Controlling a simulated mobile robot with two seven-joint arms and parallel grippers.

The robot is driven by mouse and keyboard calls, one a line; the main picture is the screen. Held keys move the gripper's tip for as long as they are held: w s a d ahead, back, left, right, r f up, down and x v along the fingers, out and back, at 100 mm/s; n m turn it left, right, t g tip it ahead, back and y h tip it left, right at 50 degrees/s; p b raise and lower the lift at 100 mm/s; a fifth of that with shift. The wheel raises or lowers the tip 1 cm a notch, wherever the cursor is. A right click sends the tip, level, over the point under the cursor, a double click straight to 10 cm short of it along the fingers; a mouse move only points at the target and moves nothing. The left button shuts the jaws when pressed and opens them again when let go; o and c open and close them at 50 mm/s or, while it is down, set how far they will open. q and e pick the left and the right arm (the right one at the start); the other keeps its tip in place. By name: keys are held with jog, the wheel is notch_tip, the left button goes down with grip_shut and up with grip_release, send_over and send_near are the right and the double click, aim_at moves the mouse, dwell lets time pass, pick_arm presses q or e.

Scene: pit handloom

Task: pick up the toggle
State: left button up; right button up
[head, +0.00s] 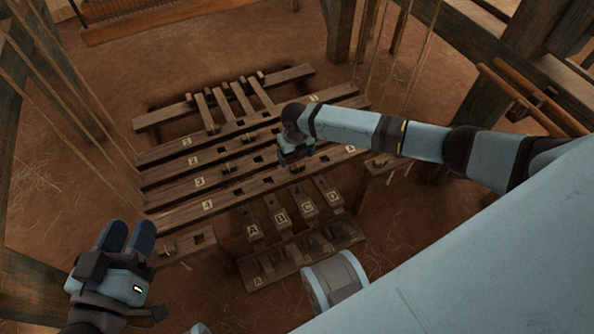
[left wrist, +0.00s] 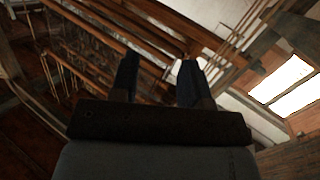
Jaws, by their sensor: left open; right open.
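Wooden bars numbered 1 to 4 (head: 175,217) lie side by side in the middle of the head view, with dark slots along them. Small light wooden pieces (head: 226,168) sit at some slots; I cannot tell which one is the toggle. My right gripper (head: 291,160) is open and points down over the right half of the bars, hiding part of them. I cannot see anything held in it. My left gripper (head: 128,236) is open and empty at the lower left, apart from the bars. It also shows in the left wrist view (left wrist: 157,72), facing beams and a bright window.
Cords (head: 420,55) hang at the upper right. Thick posts (head: 340,30) frame the pit. Bare earth floor lies around.

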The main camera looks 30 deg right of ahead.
aim_at(298, 166)
jog(key=shift+d+f+b, duration=0.1)
jog(key=shift+f+b, duration=0.3)
jog(key=shift+f, duration=0.2)
jog(key=f+b, duration=0.1)
jog(key=f, duration=0.1)
jog(key=f+b, duration=0.1)
jog(key=shift+s+d+f+b, duration=0.1)
jog(key=shift+d+f+b, duration=0.1)
jog(key=shift+f+b, duration=0.15)
jog(key=shift+f, duration=0.3)
pick_arm(q)
jog(key=shift+w+a+r+m+t+h, duration=0.15)
jog(key=shift+w+a+m+t, duration=0.15)
jog(key=shift+w+m, duration=0.25)
jog(key=shift+w+a+r+m+t+h, duration=0.15)
jog(key=shift+w+a+m+t, duration=0.2)
jog(key=shift+m, duration=0.3)
pick_arm(e)
jog(key=shift+r, duration=0.1)
jog(key=c, duration=1)
pick_arm(q)
jog(key=shift+d+f, duration=0.1)
pick_arm(e)
jog(key=shift+r, duration=0.1)
